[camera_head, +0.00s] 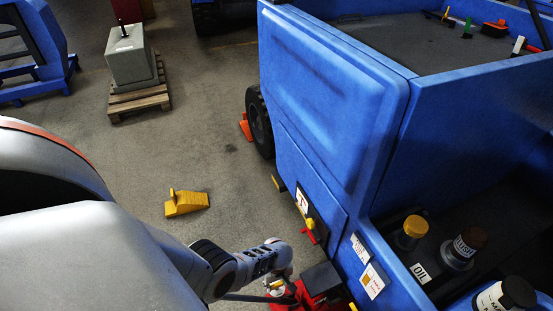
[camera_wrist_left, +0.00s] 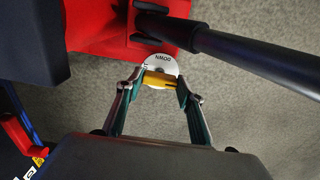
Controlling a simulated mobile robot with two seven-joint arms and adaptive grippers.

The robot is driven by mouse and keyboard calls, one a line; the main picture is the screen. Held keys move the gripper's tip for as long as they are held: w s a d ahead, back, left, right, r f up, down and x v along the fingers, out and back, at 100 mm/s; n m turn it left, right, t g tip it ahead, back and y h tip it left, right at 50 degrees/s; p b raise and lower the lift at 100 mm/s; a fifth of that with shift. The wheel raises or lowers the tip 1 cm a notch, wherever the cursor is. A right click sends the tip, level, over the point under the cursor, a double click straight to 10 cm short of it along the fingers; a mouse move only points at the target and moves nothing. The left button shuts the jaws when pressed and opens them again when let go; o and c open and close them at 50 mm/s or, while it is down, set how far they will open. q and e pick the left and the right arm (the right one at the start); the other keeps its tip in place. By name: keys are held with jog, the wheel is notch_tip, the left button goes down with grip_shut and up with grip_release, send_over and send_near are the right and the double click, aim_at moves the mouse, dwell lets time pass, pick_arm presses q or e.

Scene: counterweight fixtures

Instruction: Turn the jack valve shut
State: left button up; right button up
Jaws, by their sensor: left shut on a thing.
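The jack valve is a yellow handle (camera_wrist_left: 160,80) on a white round dial (camera_wrist_left: 162,66) marked "DOWN", seen in the left wrist view. It sits at the edge of the red jack (camera_wrist_left: 100,32). My left gripper (camera_wrist_left: 161,84) is shut on the yellow handle, one finger at each end. In the head view my left gripper (camera_head: 276,286) is low at the jack, beside the blue machine. The red jack also shows at the bottom edge of the head view (camera_head: 322,283), partly cut off. My right gripper is in neither view.
A dark bar (camera_wrist_left: 255,58) runs from the jack close by my gripper. The blue machine (camera_head: 330,90) stands at the right, with a wheel (camera_head: 259,122). A yellow wedge (camera_head: 186,203) and a concrete block (camera_head: 130,55) on a pallet stand on open floor.

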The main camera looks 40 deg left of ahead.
pick_arm(q)
jog(key=shift+a, duration=0.1)
dwell(0.3)
jog(key=o, duration=1.1)
jog(key=shift+f, duration=0.1)
